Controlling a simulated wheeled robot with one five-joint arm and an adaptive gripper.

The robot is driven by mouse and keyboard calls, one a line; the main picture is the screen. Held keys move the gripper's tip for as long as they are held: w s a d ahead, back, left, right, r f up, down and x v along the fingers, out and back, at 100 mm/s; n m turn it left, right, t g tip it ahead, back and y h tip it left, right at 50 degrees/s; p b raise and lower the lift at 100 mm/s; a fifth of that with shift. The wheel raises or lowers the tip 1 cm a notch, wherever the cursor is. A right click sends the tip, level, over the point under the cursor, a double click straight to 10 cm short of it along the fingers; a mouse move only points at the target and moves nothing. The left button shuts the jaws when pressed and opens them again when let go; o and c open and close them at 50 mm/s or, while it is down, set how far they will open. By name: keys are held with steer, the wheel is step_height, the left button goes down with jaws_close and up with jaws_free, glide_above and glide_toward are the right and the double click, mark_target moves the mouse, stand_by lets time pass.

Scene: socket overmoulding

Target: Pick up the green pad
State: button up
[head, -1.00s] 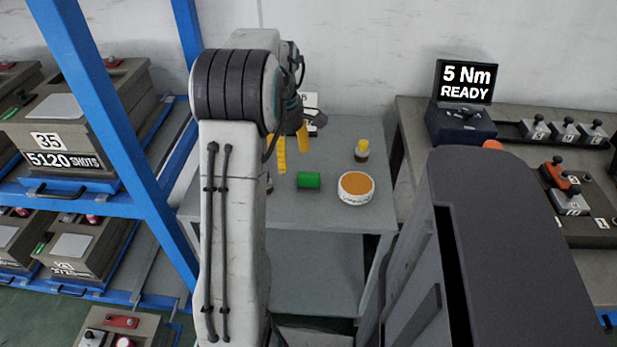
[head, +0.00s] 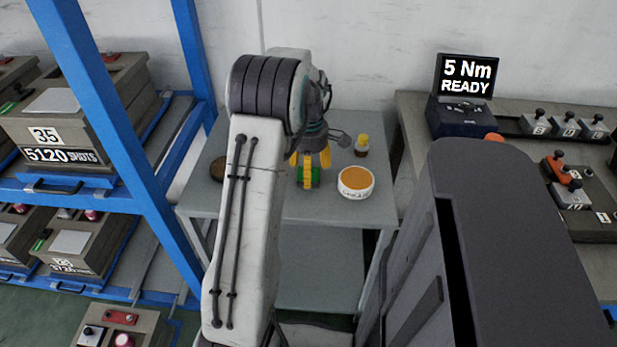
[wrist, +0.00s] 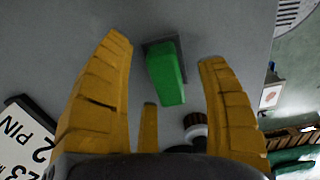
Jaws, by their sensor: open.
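The green pad (head: 316,176) lies on the small grey table, partly hidden behind my gripper's yellow fingers in the head view. In the wrist view the green pad (wrist: 165,75) shows as a green block with a darker grey square at its far end. My gripper (head: 309,160) points down at the pad, its fingers spread. In the wrist view the pad lies between the left and right fingers of my gripper (wrist: 163,52), with a third finger below it. I see no finger closed on it, and the remaining gap is hard to judge.
A white tub with orange contents (head: 356,181) stands close to the right of the pad. A yellow-capped bottle (head: 361,146) is behind it. A dark round object (head: 217,168) is at the table's left. A blue rack (head: 130,125) borders the left side. A "2 PIN" card (wrist: 22,135) lies nearby.

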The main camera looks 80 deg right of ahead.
steer(key=shift+f, duration=0.25)
steer(key=shift+c, duration=0.3)
steer(key=c, duration=1.2)
